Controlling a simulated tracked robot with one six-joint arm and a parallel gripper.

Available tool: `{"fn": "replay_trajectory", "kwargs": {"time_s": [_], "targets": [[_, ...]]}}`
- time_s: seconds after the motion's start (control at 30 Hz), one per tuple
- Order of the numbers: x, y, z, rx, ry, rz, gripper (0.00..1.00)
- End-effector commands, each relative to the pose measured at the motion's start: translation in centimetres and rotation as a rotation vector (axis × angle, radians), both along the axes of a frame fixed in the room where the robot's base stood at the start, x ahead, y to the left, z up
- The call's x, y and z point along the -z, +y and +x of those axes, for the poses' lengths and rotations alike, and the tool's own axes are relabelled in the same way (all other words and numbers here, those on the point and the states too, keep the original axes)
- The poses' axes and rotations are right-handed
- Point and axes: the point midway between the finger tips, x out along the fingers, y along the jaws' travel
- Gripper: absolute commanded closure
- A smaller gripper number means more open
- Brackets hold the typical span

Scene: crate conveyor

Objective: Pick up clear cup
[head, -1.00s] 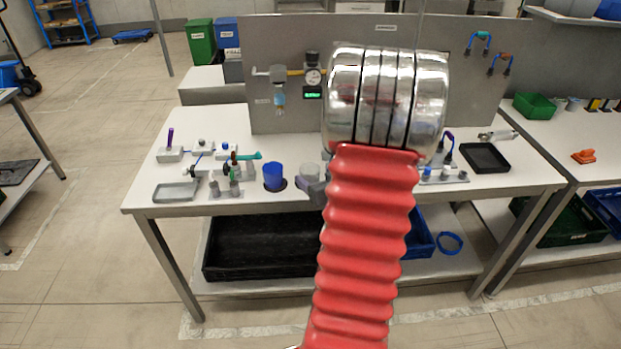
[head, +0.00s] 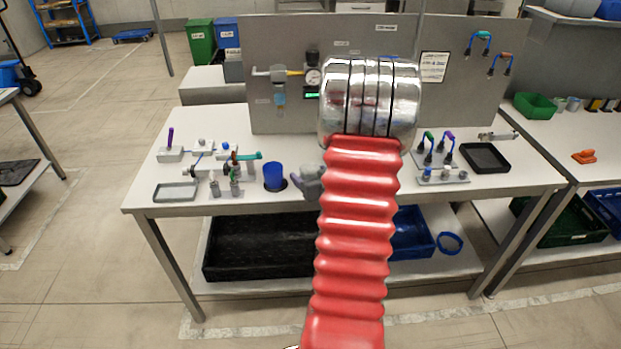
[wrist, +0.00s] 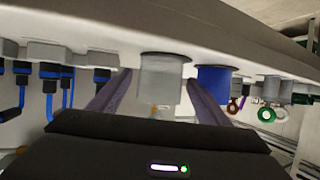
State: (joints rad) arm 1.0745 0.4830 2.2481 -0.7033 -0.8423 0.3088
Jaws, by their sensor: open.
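The clear cup (wrist: 160,78) shows in the wrist view as a pale, see-through cylinder at the bench surface, which appears upside down there. My gripper (wrist: 158,84) is open, with one dark finger on either side of the cup in that view. I cannot tell whether either finger touches it. In the head view my gripper (head: 308,183) is low over the front of the bench, just right of the blue cup (head: 273,176). The blue cup also shows in the wrist view (wrist: 213,79), outside the right finger.
A grey tray (head: 176,192) lies at front left, and a black tray (head: 484,158) at right. A grey panel (head: 450,90) with tools stands behind. My red arm covers the bench's middle.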

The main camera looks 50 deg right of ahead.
Motion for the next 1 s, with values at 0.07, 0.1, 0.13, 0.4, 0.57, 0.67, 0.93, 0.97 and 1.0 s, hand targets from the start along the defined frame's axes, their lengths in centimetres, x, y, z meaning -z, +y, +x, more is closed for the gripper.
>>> {"fn": "replay_trajectory", "kwargs": {"time_s": [0.07, 0.1, 0.13, 0.4, 0.57, 0.67, 0.93, 0.97, 1.0], "targets": [[0.17, -0.22, 0.39, 0.0, 0.0, -0.001, 0.3], [0.21, -0.26, 0.47, 0.0, 0.0, -0.001, 0.3], [0.23, -0.28, 0.5, 0.0, 0.0, -0.001, 0.3], [0.2, -0.27, 0.47, 0.0, 0.0, 0.0, 0.3], [0.2, -0.28, 0.46, 0.0, 0.0, 0.0, 0.3], [0.2, -0.28, 0.46, 0.0, 0.0, 0.0, 0.32], [0.2, -0.27, 0.45, 0.0, 0.0, 0.0, 0.51], [0.2, -0.27, 0.45, 0.0, 0.0, 0.0, 0.53], [0.2, -0.27, 0.45, 0.0, 0.0, 0.0, 0.56]]}}
